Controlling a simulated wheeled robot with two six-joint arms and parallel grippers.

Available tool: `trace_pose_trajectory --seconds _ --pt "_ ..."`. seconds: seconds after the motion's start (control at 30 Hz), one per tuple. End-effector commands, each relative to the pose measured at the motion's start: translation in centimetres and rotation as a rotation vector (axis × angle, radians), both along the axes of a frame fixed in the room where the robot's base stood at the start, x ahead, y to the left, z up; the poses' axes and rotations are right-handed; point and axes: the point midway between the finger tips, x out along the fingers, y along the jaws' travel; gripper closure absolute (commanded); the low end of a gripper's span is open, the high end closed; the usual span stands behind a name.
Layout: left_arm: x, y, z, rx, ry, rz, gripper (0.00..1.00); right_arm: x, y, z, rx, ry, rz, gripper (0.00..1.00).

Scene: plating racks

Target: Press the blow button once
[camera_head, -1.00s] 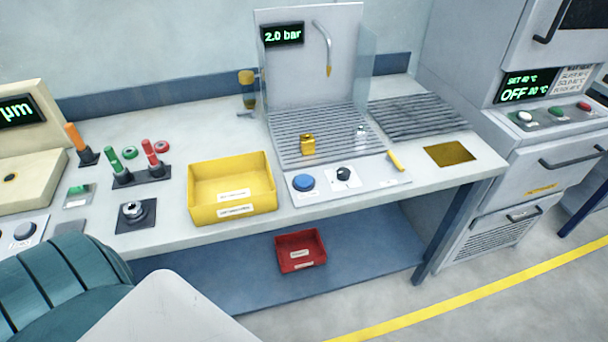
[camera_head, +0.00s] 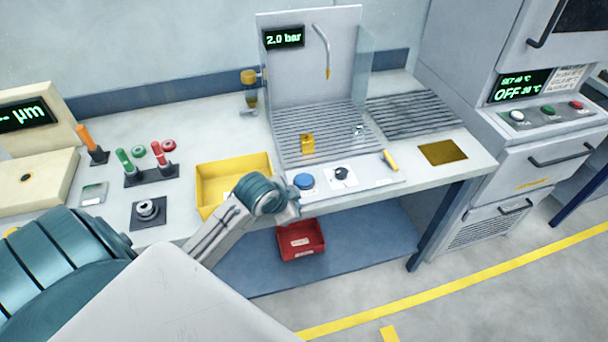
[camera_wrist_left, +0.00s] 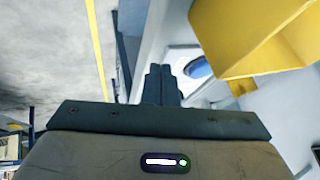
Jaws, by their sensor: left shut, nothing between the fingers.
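The blue round button (camera_head: 303,181) sits on the pale control panel (camera_head: 372,180) in front of the blow station, beside a black knob (camera_head: 342,173). In the left wrist view the blue button (camera_wrist_left: 198,68) shows partly, right of the fingertips. My left gripper (camera_head: 293,203) is at the bench's front edge, just below and left of the button, apart from it. In the left wrist view its fingers (camera_wrist_left: 161,84) are shut with nothing between them. My right gripper is not in view.
The yellow bin (camera_head: 206,186) stands left of the button, partly behind my left arm; it also looms in the left wrist view (camera_wrist_left: 240,35). A red bin (camera_head: 301,240) is on the lower shelf. A small gold piece (camera_head: 307,144) stands on the slatted tray (camera_head: 290,125).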

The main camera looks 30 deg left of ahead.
Motion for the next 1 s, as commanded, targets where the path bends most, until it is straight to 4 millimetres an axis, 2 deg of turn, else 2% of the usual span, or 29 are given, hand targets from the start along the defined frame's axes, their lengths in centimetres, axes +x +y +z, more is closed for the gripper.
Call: trace_pose_trajectory --seconds 0.03,0.1,0.2,0.33,0.53,0.83,1.0 --pt "2.3 1.0 1.6 0.027 -0.037 -0.036 1.00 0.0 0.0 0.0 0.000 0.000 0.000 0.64" --pt "4.6 1.9 3.6 0.057 -0.078 -0.087 1.00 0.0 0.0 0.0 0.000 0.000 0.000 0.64" --pt "7.2 3.1 6.3 0.093 -0.128 -0.146 1.00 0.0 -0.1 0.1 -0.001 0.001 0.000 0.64" --pt "9.2 4.1 8.7 0.127 -0.170 -0.193 1.00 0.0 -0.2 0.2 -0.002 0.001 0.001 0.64" --pt "10.0 4.5 9.7 0.139 -0.187 -0.213 1.00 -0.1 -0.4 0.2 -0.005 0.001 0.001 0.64" --pt "9.9 4.5 9.5 0.138 -0.186 -0.211 1.00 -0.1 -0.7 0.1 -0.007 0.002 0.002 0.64" --pt "9.9 4.4 8.7 0.138 -0.186 -0.211 1.00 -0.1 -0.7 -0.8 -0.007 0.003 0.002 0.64"
